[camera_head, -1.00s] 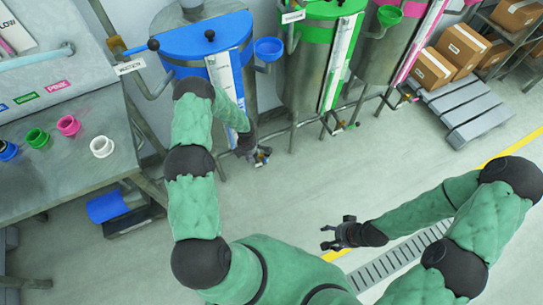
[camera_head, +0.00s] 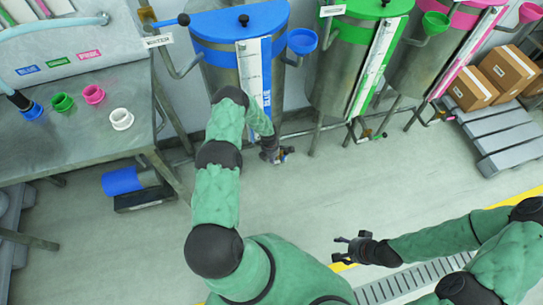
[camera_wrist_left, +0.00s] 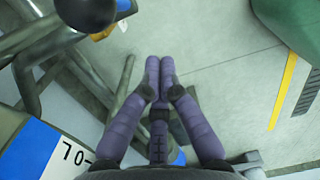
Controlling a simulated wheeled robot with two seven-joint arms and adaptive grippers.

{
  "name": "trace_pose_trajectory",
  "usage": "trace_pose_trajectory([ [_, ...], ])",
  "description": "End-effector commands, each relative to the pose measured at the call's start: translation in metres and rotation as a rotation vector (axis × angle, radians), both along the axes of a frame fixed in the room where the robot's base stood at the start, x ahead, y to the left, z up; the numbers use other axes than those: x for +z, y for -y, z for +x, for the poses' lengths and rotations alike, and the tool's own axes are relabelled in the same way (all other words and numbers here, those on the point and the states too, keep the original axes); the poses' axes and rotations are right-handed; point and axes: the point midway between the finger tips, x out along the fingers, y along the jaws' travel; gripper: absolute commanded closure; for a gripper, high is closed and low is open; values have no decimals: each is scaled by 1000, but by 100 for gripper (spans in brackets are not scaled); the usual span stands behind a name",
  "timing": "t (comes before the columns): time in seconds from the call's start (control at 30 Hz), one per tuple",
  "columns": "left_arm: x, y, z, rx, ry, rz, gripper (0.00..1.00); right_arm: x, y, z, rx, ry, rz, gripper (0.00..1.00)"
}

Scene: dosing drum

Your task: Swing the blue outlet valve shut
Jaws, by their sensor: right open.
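The blue drum (camera_head: 237,58) stands at the back, left of the green one. Its outlet valve (camera_head: 286,152) is low at its front right, small and partly hidden by my left gripper (camera_head: 270,156). In the left wrist view, the purple fingers of my left gripper (camera_wrist_left: 160,64) are together at the tips, with nothing visible between them. A brass fitting (camera_wrist_left: 103,33) and a blue part (camera_wrist_left: 123,7) show beyond them, apart from the tips; I cannot tell the valve lever's exact angle. My right gripper (camera_head: 352,250) is open and empty over the floor.
Pipes and drum legs crowd the left gripper. The green drum (camera_head: 340,75) and pink drum (camera_head: 428,60) stand to the right. A steel table (camera_head: 85,150) with coloured rings is at the left. A pallet (camera_head: 505,145) with boxes is at the right. The middle floor is clear.

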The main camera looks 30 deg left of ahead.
Motion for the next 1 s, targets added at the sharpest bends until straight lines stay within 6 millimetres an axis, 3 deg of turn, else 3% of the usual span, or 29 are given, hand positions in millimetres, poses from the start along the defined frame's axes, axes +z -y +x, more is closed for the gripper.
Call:
trace_pose_trajectory([
  [0.03, 7, 5, 12, -3, 10, 3, 100, -4, 0, 0, 0, 0, 0, 36],
  [0.3, 18, 17, 29, -3, 6, 2, 100, -10, 0, 0, 0, 0, 0, 36],
  [1.0, 21, 20, 22, -4, -25, 27, 100, -7, 0, 0, 0, 0, 0, 36],
])
